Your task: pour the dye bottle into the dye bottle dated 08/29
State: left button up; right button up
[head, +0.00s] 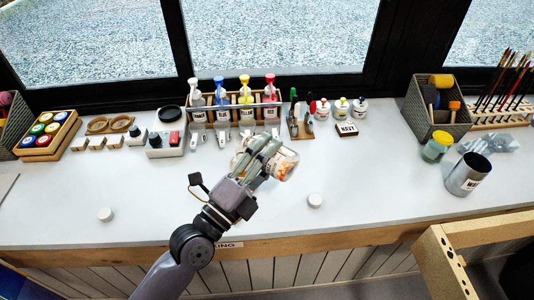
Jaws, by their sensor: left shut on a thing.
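My left gripper (265,154) is over the middle of the table, shut on a dye bottle. A pale bottle with orange-red marks (287,165) shows at the right side of the fingers and looks tilted. A whitish piece also shows at the left of the fingers; I cannot tell whether it is the same bottle or a second one. The fingers hide much of this spot, and no 08/29 date is readable. My right gripper is not in view.
Pump bottles in a wooden rack (195,98) stand behind the gripper. Small capped bottles (341,107) stand to their right. A yellow-green jar (436,148) and a metal cup (467,174) are at the right. The table's front left and centre right are mostly clear.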

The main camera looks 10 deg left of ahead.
pick_arm(q)
jog(key=shift+w+a+r+n+y+p, duration=0.15)
jog(key=shift+r+n+y+p, duration=0.1)
jog(key=shift+n+p, duration=0.3)
jog(key=shift+a+r+n+y+p, duration=0.15)
jog(key=shift+n+y+p, duration=0.15)
jog(key=shift+n, duration=0.45)
jog(key=shift+w+a+r+n+t+y+p, duration=0.15)
jog(key=shift+r+n+y+p, duration=0.1)
jog(key=shift+n+p, duration=0.4)
jog(key=shift+a+r+n+t+y+p, duration=0.1)
jog(key=shift+r+n+y+p, duration=0.1)
jog(key=shift+n+p, duration=0.4)
jog(key=shift+w+a+r+n+t+y+p, duration=0.15)
jog(key=shift+r+n+y+p, duration=0.1)
jog(key=shift+n+p, duration=0.4)
jog(key=shift+s, duration=0.1)
jog(key=shift+p, duration=0.3)
